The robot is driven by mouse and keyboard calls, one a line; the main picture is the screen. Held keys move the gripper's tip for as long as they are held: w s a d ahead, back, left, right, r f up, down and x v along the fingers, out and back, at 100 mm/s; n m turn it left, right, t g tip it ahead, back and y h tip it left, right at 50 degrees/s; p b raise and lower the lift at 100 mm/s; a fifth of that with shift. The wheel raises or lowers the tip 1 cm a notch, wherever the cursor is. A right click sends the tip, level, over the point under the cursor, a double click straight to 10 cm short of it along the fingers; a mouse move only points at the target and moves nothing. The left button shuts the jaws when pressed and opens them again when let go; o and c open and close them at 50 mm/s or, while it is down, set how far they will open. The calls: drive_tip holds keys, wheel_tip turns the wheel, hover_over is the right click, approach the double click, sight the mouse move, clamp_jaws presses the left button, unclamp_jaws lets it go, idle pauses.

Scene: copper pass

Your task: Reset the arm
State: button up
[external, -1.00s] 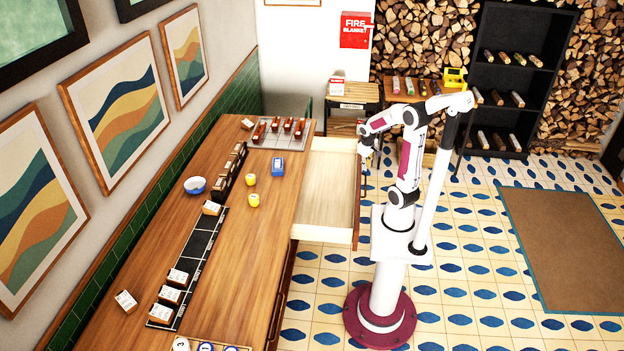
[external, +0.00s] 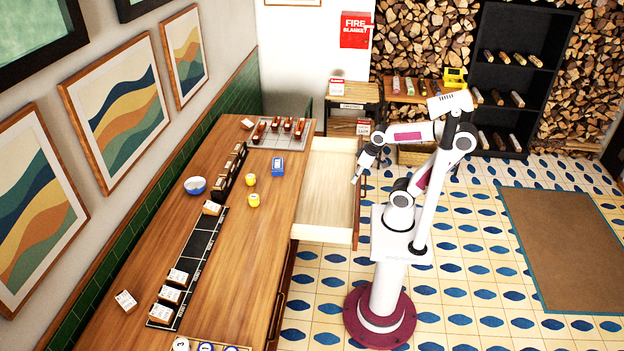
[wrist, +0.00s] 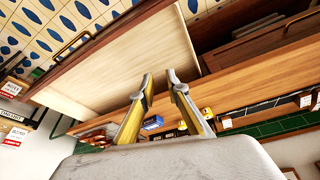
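My gripper (external: 357,180) hangs in the external view at the right side of the pulled-out drawer (external: 330,190), near its front panel. In the wrist view its two fingers (wrist: 159,80) point away from the camera with a narrow gap between the tips and nothing held. The drawer, pale inside and empty where visible, also shows in the wrist view (wrist: 125,70) beyond the fingers. My arm is bent, with its elbow high above the base.
The wooden counter (external: 225,265) at left holds a blue box (external: 278,167), yellow cups (external: 252,200), a bowl (external: 195,185) and several white blocks. A side table (external: 352,92) and black shelf (external: 515,75) stand behind. The floor at right is clear except for a brown mat (external: 570,245).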

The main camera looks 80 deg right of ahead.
drive_tip(key=a+r+n+t+y, duration=0.1)
drive_tip(key=a+r+n, duration=0.2)
drive_tip(key=a, duration=0.3)
drive_tip(key=shift+a+r+t, duration=0.15)
drive_tip(key=shift+a+t, duration=0.05)
drive_tip(key=shift+t, duration=0.2)
